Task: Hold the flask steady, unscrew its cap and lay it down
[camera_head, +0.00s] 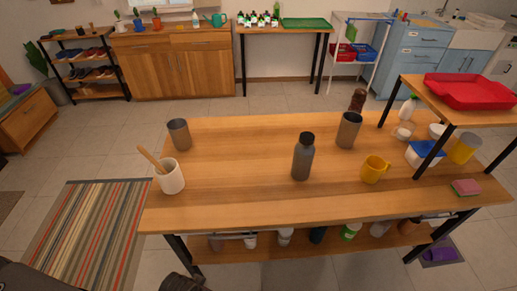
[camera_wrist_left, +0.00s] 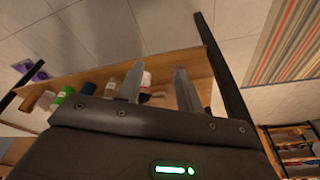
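The flask (camera_head: 302,160) is a dark grey bottle standing upright near the middle of the wooden table (camera_head: 235,195) in the head view. Its black cap (camera_head: 307,138) sits on top of it. My left gripper (camera_wrist_left: 158,72) shows in the left wrist view with its two fingers apart and nothing between them. It is below the tabletop's level, facing the lower shelf, away from the flask. The flask does not show in the left wrist view. My right gripper is in neither view.
Grey cups (camera_head: 179,134) (camera_head: 348,130) stand left and right of the flask. A yellow mug (camera_head: 374,170) is close on its right. A white pot (camera_head: 170,178) with a wooden utensil stands at left. A raised shelf with a red tray (camera_head: 470,91) is at right. The table's front middle is clear.

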